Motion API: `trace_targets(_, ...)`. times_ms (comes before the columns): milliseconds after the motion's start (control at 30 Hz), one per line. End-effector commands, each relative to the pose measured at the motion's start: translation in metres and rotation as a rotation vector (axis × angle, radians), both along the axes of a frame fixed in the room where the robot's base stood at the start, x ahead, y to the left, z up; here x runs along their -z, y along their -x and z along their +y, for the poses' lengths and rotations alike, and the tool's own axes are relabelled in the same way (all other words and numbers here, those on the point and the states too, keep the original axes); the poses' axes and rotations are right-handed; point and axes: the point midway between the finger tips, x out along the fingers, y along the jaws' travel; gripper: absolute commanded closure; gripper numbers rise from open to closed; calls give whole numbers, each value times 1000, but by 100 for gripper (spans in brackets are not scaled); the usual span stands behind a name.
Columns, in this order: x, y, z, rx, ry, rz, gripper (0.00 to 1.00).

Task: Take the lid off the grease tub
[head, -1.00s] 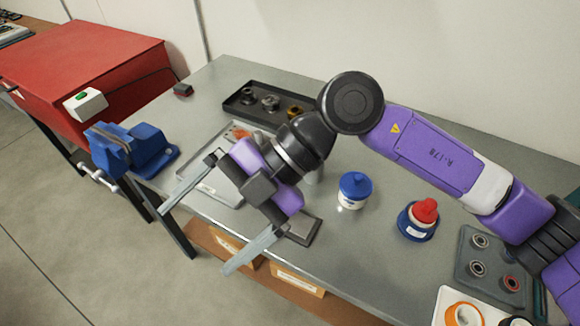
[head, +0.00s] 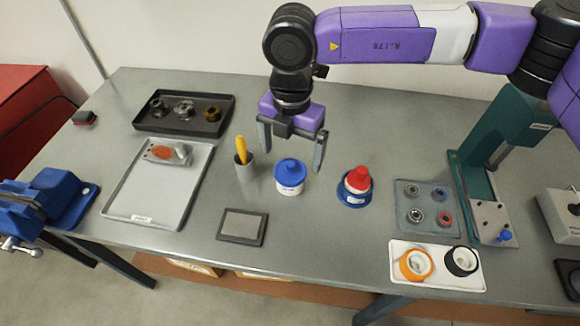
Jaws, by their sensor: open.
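A white tub (head: 290,187) with a blue knobbed lid (head: 290,171) stands upright on the grey workbench, its lid on. A second container, with a red top (head: 358,179), sits in a blue round base (head: 354,199) to its right. I cannot read either label, so I cannot tell by text which is the grease tub. My gripper (head: 292,158) points downward with its two fingers spread, empty. In the head view its fingers appear on either side of the blue lid's top, seemingly above or behind it; the exact height is unclear.
A grey cup (head: 246,172) with a yellow-handled tool stands close left of the tub. A dark square pad (head: 242,227) lies in front. Trays (head: 150,205) and a blue vise (head: 55,199) are at left. A bearing tray (head: 427,187) and tape rolls on a white tray (head: 437,248) are at right.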

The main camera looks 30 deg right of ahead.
Motion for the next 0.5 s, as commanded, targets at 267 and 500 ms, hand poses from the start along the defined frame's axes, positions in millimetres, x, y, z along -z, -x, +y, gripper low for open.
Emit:
trace_targets(267, 37, 2, 6, 0, -3, 3, 3)
trace_targets(500, 44, 2, 6, -2, -2, 0, 3)
